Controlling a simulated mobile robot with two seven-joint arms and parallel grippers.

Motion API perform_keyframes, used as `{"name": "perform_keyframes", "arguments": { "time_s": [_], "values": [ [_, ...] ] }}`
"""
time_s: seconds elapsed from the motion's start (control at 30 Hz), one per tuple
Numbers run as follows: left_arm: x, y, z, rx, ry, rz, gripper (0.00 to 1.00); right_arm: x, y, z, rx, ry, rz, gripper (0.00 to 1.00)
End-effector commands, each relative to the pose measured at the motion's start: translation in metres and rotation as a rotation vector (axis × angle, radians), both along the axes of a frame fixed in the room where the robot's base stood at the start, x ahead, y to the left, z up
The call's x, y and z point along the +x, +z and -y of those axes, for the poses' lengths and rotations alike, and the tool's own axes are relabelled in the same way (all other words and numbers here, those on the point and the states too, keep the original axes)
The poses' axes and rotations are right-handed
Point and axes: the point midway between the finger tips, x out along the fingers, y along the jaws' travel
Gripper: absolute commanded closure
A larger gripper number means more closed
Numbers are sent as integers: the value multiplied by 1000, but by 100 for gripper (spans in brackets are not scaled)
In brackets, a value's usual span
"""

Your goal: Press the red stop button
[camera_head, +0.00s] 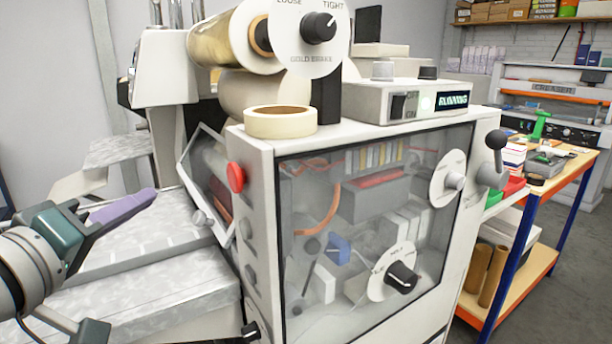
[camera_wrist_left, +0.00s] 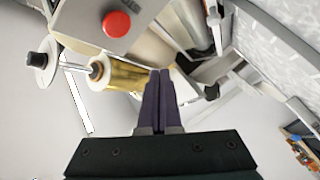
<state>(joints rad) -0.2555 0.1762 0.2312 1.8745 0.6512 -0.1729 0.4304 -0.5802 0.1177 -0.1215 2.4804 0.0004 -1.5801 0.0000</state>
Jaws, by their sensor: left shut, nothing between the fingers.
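The red stop button (camera_head: 236,177) is a round red knob on the narrow left face of the white machine (camera_head: 262,190), near its top corner. It also shows in the left wrist view (camera_wrist_left: 116,24), toward the top, clear of the fingers. My left gripper (camera_head: 150,196) is left of the button in the head view, apart from it, with its purple fingers pointing right. In the left wrist view the two purple fingers (camera_wrist_left: 159,75) lie together, shut and empty.
A gold foil roll (camera_head: 222,42) and tape roll (camera_head: 280,121) sit on the machine. A tilted clear guard (camera_head: 186,172) stands left of the button, between it and my left gripper in the picture. Grey knobs (camera_head: 251,275) lie below. A workbench (camera_head: 570,160) stands right.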

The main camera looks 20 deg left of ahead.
Motion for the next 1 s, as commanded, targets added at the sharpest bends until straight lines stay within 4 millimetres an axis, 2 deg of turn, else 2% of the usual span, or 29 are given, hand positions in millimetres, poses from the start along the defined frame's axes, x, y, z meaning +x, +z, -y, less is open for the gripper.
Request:
{"name": "perform_keyframes", "arguments": {
  "time_s": [0.5,0.73,1.0],
  "values": [
    [51,0,44,-2,-1,0,100,0,1,0,-1,-1,0,100],
    [62,1,53,1,-1,0,100,0,1,1,-1,-1,0,100],
    [63,0,54,1,-2,-1,100,0,1,2,-5,1,0,100]
  ]
}}
